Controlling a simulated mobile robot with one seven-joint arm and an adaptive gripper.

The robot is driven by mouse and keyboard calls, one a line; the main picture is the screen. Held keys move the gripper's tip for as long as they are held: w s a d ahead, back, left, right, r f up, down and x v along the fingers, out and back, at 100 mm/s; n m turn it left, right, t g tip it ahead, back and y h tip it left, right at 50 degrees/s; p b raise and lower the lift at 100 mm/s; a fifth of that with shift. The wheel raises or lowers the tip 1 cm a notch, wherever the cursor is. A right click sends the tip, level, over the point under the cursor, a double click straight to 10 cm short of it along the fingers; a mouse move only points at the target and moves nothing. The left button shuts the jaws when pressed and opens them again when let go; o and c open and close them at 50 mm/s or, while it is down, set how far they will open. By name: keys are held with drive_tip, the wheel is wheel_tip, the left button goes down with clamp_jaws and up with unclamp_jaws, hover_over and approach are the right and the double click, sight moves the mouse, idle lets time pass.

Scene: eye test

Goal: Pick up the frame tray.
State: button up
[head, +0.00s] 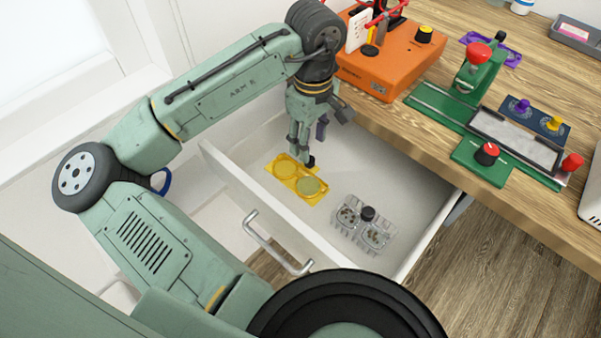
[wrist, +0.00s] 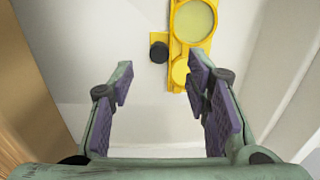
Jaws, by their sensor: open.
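A yellow tray (head: 300,178) with two round windows and a dark knob at its edge lies in the open drawer; I take it to be the frame tray, but cannot be sure. Part of the yellow tray (wrist: 180,70) shows at the top of the wrist view, its dark knob (wrist: 158,52) on its left. A clear tray (head: 364,222) with a dark knob and two round parts lies in the drawer nearer the front right. My gripper (head: 309,140) is open and empty, pointing down over the drawer by the yellow tray.
The white drawer (head: 268,200) stands open under a wooden desk (head: 440,135); its front wall carries a metal handle (head: 272,245). An orange device (head: 390,55), a green device (head: 483,150) and a grey tray (head: 577,38) stand on the desk. Bare drawer floor surrounds both trays.

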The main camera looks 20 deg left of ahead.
sight(300, 172)
drive_tip(key=shift+f+p, duration=0.55)
drive_tip(key=shift+f, duration=2.15)
clamp_jaws()
